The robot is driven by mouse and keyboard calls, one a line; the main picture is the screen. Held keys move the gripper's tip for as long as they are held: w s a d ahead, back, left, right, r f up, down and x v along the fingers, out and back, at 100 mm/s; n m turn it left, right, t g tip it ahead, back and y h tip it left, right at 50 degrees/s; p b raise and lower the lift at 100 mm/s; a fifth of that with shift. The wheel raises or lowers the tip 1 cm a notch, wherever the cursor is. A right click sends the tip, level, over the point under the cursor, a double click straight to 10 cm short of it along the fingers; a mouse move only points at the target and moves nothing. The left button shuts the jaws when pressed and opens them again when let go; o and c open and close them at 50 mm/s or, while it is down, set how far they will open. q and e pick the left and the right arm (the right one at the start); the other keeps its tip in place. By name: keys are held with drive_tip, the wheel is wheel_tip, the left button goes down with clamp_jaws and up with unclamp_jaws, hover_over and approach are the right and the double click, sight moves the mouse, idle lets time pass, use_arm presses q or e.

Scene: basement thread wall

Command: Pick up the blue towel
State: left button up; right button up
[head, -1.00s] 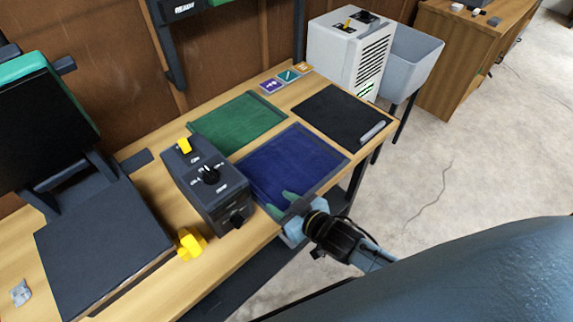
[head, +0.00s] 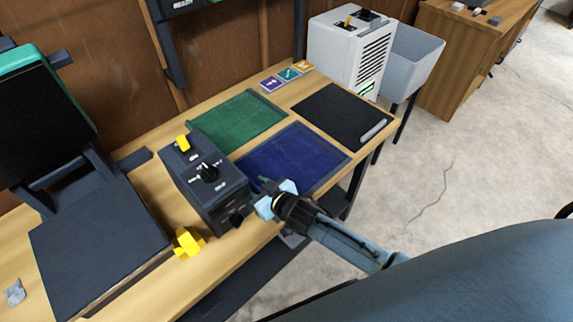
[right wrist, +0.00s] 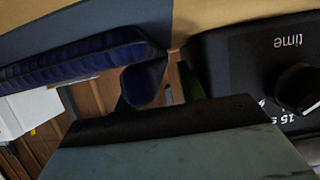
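The blue towel (head: 297,160) lies flat on the workbench, between the dark timer box and the black mat, below the green towel. My right gripper (head: 266,187) is at its near left corner, beside the timer box, and hides part of that corner. In the right wrist view the fingers (right wrist: 158,88) stand apart, with a gap showing between them. A rounded blue fold of the towel (right wrist: 70,62) reaches down close to the left finger and covers part of it. Whether they touch is not clear. My left gripper is not in view.
The dark timer box (head: 205,184) with a knob stands close left of the gripper; it also shows in the right wrist view (right wrist: 250,60). A green towel (head: 238,119) and a black mat (head: 340,114) lie nearby.

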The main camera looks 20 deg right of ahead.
clamp_jaws()
drive_tip(key=shift+r, duration=0.15)
